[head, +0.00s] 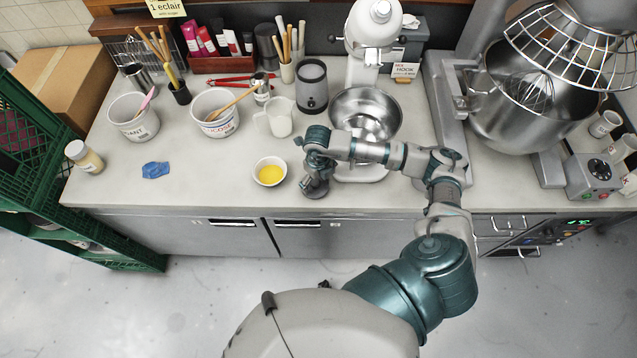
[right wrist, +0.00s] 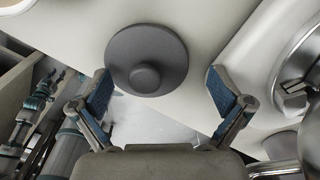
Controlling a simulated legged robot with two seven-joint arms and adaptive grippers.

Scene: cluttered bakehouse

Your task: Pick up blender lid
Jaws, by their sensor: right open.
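The blender lid (right wrist: 147,60) is a dark grey disc with a round knob in its middle. In the right wrist view it lies on the pale worktop near the front edge. My right gripper (right wrist: 160,78) is open, with its blue-padded fingers apart on either side of the lid's near part, and nothing is gripped. In the head view my right gripper (head: 316,180) points down over the worktop's front edge area and mostly hides the lid. The dark grey blender (head: 312,90) stands behind it.
A white bowl with yellow contents (head: 270,172) stands just left of the gripper. A white jug (head: 277,118) is behind that bowl. The stand mixer's steel bowl (head: 366,112) is close on the right. Free worktop lies around the blue cloth (head: 156,170).

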